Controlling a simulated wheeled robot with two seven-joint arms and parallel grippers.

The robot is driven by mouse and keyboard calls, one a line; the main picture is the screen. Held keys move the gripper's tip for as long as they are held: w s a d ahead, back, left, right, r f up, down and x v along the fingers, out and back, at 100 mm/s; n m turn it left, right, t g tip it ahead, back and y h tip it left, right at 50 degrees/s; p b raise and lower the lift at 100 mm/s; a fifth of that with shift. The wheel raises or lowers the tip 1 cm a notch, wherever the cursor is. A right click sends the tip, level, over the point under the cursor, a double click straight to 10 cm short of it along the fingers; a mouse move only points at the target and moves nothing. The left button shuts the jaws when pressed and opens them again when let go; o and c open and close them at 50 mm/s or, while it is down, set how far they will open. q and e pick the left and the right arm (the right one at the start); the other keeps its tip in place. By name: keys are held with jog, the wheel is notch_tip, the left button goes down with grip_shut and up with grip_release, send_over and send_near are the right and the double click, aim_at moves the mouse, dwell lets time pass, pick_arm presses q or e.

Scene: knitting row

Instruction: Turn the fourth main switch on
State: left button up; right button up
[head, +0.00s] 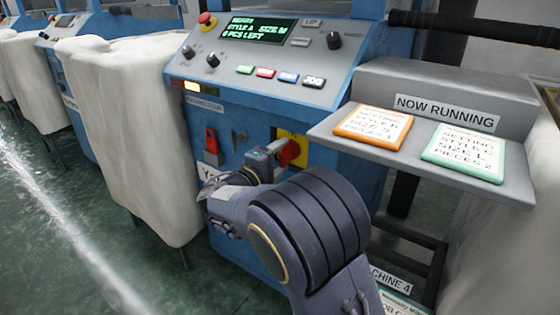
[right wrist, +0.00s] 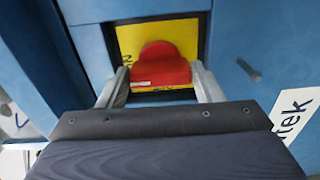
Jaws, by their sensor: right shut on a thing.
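The main switch is a red knob (head: 289,152) on a yellow plate (head: 298,138), set low on the blue front of the machine (head: 262,190) with the "MACHINE 4" label beside it. My right gripper (head: 274,152) is at the knob. In the right wrist view its two fingers stand on either side of the red knob (right wrist: 161,70), shut on it. The yellow plate (right wrist: 190,32) shows behind it, with its markings mostly hidden. I cannot read the switch's position. My left gripper is not in view.
Above the switch is a control panel (head: 265,80) with a lit green display, buttons, knobs and a red emergency stop. A grey shelf (head: 440,180) with two cards juts out at right. A white cloth-covered bin (head: 135,130) stands close at left.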

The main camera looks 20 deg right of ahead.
jog(key=o, duration=1)
jog(key=p+v, duration=0.2)
jog(key=v, duration=0.5)
jog(key=shift+s+a, duration=0.2)
jog(key=shift+a, duration=0.15)
